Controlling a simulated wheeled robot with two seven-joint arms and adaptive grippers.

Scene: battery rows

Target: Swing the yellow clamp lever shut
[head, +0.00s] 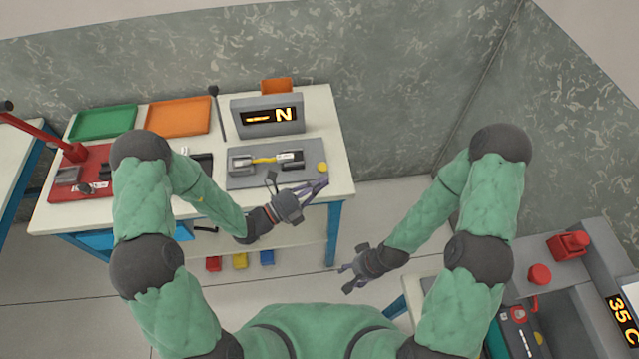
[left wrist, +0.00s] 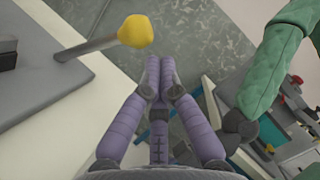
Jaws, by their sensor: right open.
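The yellow clamp lever's knob (head: 323,167) is at the right end of the grey fixture plate (head: 238,183) on the white table. In the left wrist view the knob (left wrist: 135,31) tops a thin grey rod, at the upper left. My left gripper (head: 322,184) is just in front of the knob, near the table's right edge. In the left wrist view its purple fingers (left wrist: 159,62) meet at the tips, with nothing between them, to the right of the knob and apart from it. My right gripper (head: 346,279) is open and empty, low over the floor right of the table.
Green (head: 104,122) and orange (head: 178,117) trays sit at the back left. A red fixture (head: 85,172) with a red lever is at left.

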